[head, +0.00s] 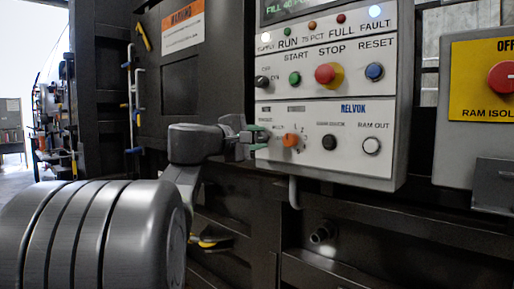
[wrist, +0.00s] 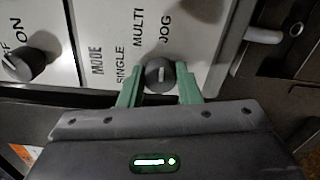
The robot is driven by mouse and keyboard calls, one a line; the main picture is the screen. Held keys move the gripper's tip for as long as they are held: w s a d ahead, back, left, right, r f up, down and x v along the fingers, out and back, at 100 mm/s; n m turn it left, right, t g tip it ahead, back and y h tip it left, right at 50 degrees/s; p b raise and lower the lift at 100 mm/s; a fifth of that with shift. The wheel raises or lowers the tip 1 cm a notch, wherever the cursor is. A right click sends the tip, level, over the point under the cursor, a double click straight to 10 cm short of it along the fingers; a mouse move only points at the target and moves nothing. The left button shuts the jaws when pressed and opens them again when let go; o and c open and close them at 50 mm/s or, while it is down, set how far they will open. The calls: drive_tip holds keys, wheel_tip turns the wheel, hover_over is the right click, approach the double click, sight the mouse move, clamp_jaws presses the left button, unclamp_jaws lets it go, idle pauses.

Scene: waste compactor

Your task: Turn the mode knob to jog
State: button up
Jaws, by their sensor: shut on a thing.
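The mode knob (wrist: 159,75) is a small dark round knob with a white pointer line on the pale panel. In the wrist view its line points up, roughly toward the JOG label (wrist: 166,28). The MULTI label (wrist: 138,27) and the SINGLE label (wrist: 120,68) lie to the left of JOG. My gripper (wrist: 159,82) has its two green fingers on either side of the knob, shut on it. In the head view my gripper (head: 257,137) is at the lower left of the control panel and hides most of the knob.
An orange selector (head: 291,140) sits just right of my gripper, with a black knob (head: 329,142) further right. Above are a green start button (head: 294,78) and a red stop button (head: 326,74). A red isolator knob (head: 502,77) is on a yellow plate at far right.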

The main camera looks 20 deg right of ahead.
drive_tip(key=shift+m, duration=0.4)
drive_tip(key=o, duration=1)
drive_tip(key=shift+c, duration=0.2)
drive_tip(key=v, duration=1.4)
drive_tip(key=shift+p, duration=0.35)
drive_tip(key=shift+d, duration=0.15)
drive_tip(key=b+x, duration=0.1)
drive_tip(key=x, duration=1.2)
drive_tip(key=shift+w+d, duration=0.2)
drive_tip(key=shift+d, duration=0.1)
